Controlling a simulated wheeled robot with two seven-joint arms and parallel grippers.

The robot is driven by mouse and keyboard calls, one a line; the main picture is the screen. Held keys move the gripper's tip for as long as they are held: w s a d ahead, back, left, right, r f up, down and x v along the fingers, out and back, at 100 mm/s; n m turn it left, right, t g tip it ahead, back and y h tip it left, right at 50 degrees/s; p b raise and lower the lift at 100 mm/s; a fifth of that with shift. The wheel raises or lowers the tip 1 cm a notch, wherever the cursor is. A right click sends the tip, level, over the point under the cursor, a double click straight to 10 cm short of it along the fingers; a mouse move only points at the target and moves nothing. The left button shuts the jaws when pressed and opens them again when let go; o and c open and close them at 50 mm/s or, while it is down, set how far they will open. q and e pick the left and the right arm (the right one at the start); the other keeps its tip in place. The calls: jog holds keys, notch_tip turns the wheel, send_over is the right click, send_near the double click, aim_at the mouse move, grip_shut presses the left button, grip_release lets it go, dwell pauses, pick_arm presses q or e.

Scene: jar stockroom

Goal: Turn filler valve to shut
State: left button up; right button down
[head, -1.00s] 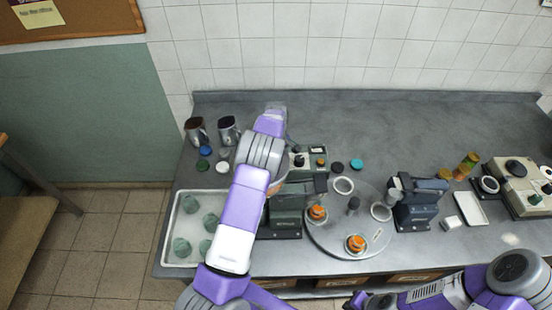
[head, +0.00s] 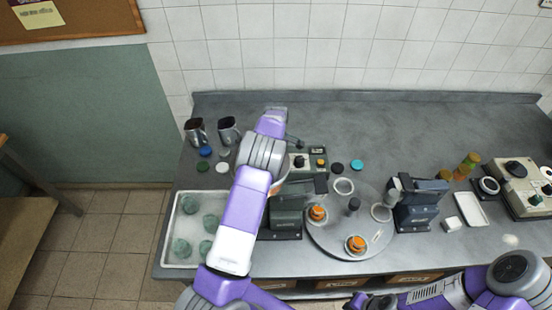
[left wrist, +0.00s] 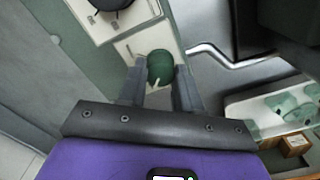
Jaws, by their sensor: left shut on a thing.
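The filler valve shows in the left wrist view as a round green knob (left wrist: 160,67) with a pale pointer mark, on a light plate. My left gripper (left wrist: 159,80) is shut on this knob, with one finger on each side. The pointer mark slants toward the lower left in that view. In the head view my left arm hides the knob and the gripper. The dark filler body (head: 286,217) stands just right of that arm. My right arm lies low at the right of the head view, and its gripper's jaws cannot be made out.
A bent metal pipe (left wrist: 240,62) runs right of the knob in the wrist view. A round turntable (head: 335,236) with orange-topped jars stands right of the filler. A tray (head: 173,232) of greenish lumps lies left. The back of the counter (head: 430,120) is clear.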

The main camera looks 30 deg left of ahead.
pick_arm(q)
jog(key=o, duration=1)
jog(key=shift+o, duration=0.2)
notch_tip(320, 180, up, 8)
jog(key=shift+f, duration=0.15)
jog(key=shift+f, duration=0.1)
notch_tip(320, 180, down, 8)
jog(key=shift+r, duration=0.15)
jog(key=shift+r+m, duration=0.15)
jog(key=shift+m, duration=0.25)
